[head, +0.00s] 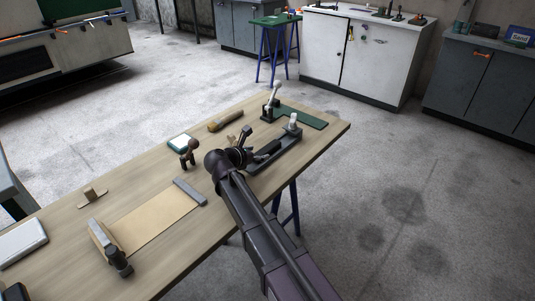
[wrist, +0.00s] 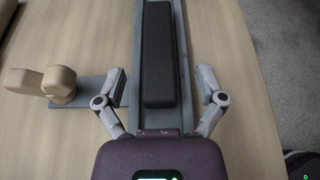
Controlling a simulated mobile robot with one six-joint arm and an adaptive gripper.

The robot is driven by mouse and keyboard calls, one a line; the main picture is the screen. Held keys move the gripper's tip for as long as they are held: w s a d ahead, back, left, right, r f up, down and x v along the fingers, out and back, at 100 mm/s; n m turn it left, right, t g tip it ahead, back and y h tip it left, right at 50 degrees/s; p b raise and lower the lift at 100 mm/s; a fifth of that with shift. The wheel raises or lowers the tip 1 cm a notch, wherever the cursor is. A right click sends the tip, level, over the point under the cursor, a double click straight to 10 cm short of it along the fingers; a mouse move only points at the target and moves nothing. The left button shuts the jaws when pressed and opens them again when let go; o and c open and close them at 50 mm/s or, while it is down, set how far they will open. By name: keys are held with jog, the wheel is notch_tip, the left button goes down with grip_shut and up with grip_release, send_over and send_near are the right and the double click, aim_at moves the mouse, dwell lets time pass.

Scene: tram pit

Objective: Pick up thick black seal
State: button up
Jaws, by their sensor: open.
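The thick black seal (wrist: 158,55) is a long dark bar with rounded edges. In the wrist view it lies lengthwise in a narrow grey channel (wrist: 183,45) on the wooden table. My gripper (wrist: 160,78) is open over the channel, one finger on each side of it, with the seal between them. Its near end is close to my gripper's body. I cannot tell how high the fingertips are. In the head view my gripper (head: 246,153) is over the grey channel (head: 285,154), and the arm partly hides this area.
In the wrist view, beige rounded knobs (wrist: 45,83) stand on a grey plate (wrist: 92,86) close to my left finger. The table's (head: 235,230) edge lies to the right of the channel.

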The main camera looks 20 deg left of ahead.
aim_at(262, 152)
jog(key=shift+b+x, duration=0.45)
jog(key=shift+x, duration=1.1)
grip_shut()
